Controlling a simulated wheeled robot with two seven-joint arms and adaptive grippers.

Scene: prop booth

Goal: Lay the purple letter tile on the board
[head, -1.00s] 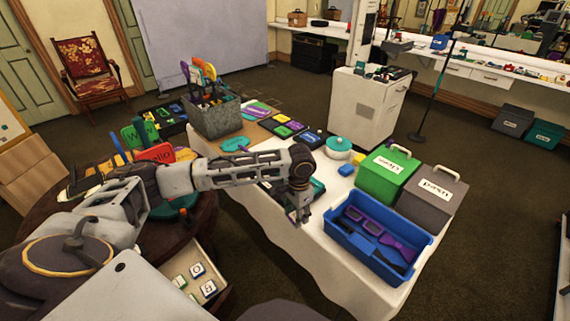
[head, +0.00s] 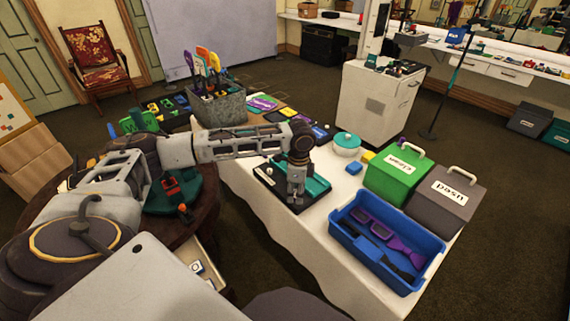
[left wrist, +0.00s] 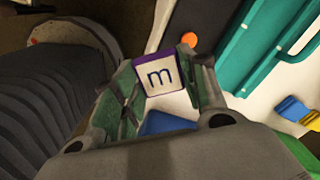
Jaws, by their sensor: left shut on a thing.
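My left gripper (head: 297,203) is over the near side of the white table, in front of a flat black-and-teal piece (head: 316,186) that may be the board. The tile is too small to make out in the head view. Gripper and arm hide part of the black-and-teal piece. My right gripper is not in view.
A blue crate (head: 344,242) with purple items stands on the table to the right of the gripper. Green (head: 396,178) and grey (head: 447,202) lidded boxes stand behind it. A grey prop bin (head: 220,108) is at the far left. A teal-lidded pot (head: 347,141) stands behind.

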